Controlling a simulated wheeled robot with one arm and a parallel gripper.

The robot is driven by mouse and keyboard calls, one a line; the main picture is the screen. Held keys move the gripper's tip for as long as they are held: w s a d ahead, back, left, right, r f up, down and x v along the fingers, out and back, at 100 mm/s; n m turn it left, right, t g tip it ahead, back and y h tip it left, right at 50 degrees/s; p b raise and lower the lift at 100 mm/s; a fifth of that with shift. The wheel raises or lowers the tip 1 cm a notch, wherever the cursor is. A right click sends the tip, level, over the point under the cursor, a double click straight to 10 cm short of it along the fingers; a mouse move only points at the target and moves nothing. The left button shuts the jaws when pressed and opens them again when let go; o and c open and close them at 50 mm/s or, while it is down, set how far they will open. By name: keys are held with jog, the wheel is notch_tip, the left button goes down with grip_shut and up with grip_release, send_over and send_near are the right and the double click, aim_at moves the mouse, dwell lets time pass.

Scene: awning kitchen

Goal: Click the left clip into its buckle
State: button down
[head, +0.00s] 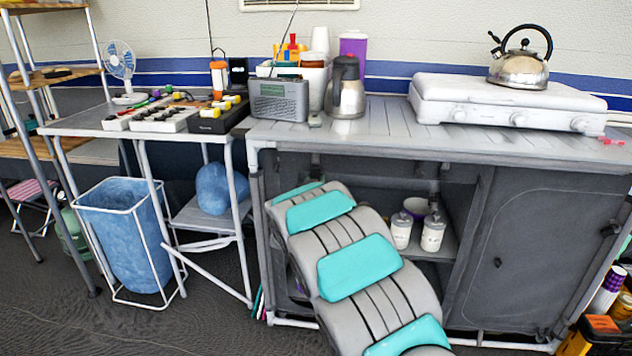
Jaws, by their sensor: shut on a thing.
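My grey and teal arm reaches from the bottom of the head view up to the open left compartment of the grey cabinet (480,250). My gripper is not visible; the arm's far end is at the compartment's upper left and hides what lies beyond it. A small dark strap or fitting (315,162) hangs under the counter's front edge at the left of the opening. A similar one (434,188) hangs at the right of the opening. They are too small to tell clip from buckle, or whether either is fastened.
White jars (433,233) stand on the cabinet shelf. A radio (278,99), flask (345,88) and stove (510,101) with a kettle (519,68) are on the counter. A side table (85,124) and blue bin (130,230) stand left. Floor shows at lower left.

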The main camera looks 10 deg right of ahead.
jog(key=c, duration=0.7)
grip_release()
jog(key=shift+s+r, duration=0.1)
jog(key=shift+r, duration=0.1)
jog(key=shift+s, duration=0.1)
jog(key=b+v, duration=0.1)
jog(key=v, duration=0.6)
jog(key=shift+s+a, duration=0.15)
jog(key=shift+s, duration=0.1)
